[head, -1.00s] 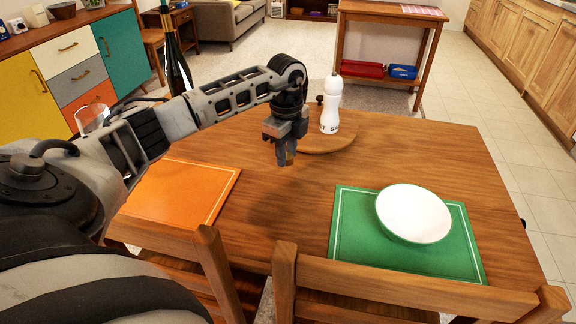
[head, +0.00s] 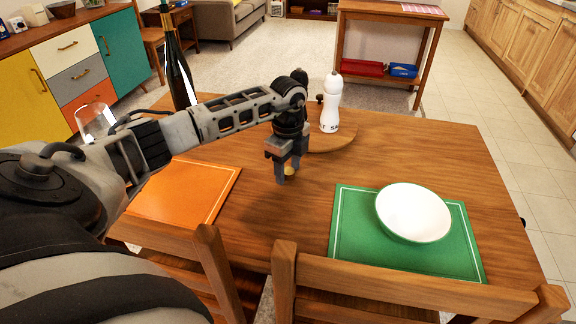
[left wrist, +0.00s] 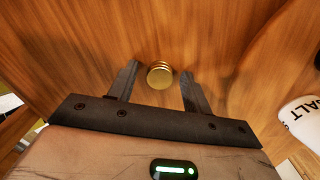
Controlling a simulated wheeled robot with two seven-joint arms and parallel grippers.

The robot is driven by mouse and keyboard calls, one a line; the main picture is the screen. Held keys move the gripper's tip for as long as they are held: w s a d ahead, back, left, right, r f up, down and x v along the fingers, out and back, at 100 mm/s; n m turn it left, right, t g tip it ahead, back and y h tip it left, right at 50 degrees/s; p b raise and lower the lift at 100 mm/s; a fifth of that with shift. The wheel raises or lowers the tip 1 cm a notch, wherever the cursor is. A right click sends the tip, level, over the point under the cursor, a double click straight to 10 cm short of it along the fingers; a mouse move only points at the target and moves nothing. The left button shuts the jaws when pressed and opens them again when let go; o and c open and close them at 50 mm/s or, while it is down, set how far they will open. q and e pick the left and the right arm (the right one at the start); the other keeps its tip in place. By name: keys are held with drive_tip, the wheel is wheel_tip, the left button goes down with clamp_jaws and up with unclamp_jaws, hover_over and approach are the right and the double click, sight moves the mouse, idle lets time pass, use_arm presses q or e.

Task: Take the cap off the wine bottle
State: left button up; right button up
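The wine bottle (head: 177,75) is dark and slim. It stands upright at the table's left, behind my left arm, which hides its base. My left gripper (head: 288,176) points down over the middle of the table, well right of the bottle. Its fingers are apart. A small round gold cap (head: 289,172) is between the fingertips. In the left wrist view the cap (left wrist: 160,75) shows between the two open fingers (left wrist: 160,88), with a gap on each side. I cannot tell whether the cap touches the table. My right gripper is not in view.
A white salt shaker (head: 331,105) stands on a round wooden board (head: 335,143) just behind the gripper. A white bowl (head: 413,213) sits on a green placemat (head: 350,240) at right. An orange placemat (head: 190,190) lies at left, with a clear glass (head: 95,122) beyond. Chairs line the near edge.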

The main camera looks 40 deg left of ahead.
sight(288, 170)
use_arm(q)
wheel_tip(288, 170, up, 12)
drive_tip(key=shift+r, duration=0.15)
idle(0.4)
